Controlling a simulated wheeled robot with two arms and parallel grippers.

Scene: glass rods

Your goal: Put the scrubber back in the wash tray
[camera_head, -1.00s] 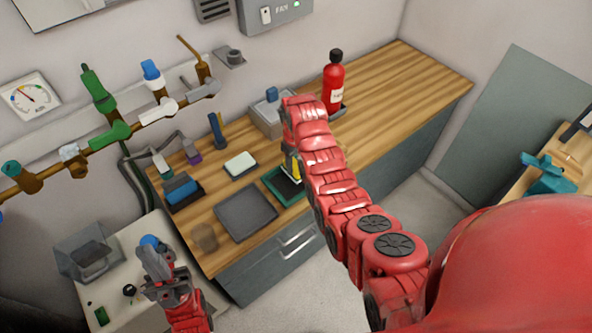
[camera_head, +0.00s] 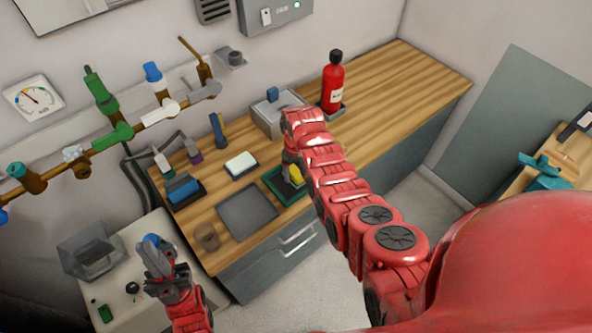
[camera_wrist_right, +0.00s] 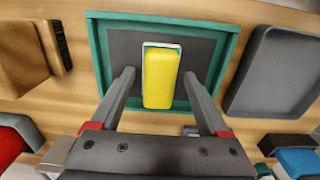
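The scrubber, a yellow block with a thin green and white edge (camera_wrist_right: 163,78), is inside the green-rimmed wash tray (camera_wrist_right: 235,45) with a dark floor. It also shows in the head view (camera_head: 296,174) over the tray (camera_head: 272,182), partly hidden by my right arm. My right gripper (camera_wrist_right: 157,76) is open, with one finger on each side of the scrubber and visible gaps between. In the head view its fingers are mostly hidden. My left gripper (camera_head: 157,262) is over the white side counter near a blue round thing (camera_head: 151,240); its finger opening is unclear.
A grey tray (camera_head: 247,212) lies left of the wash tray. A white block (camera_head: 240,164) lies behind it. A red bottle (camera_head: 333,82) and a grey box (camera_head: 268,122) stand further back. The worktop to the right is clear.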

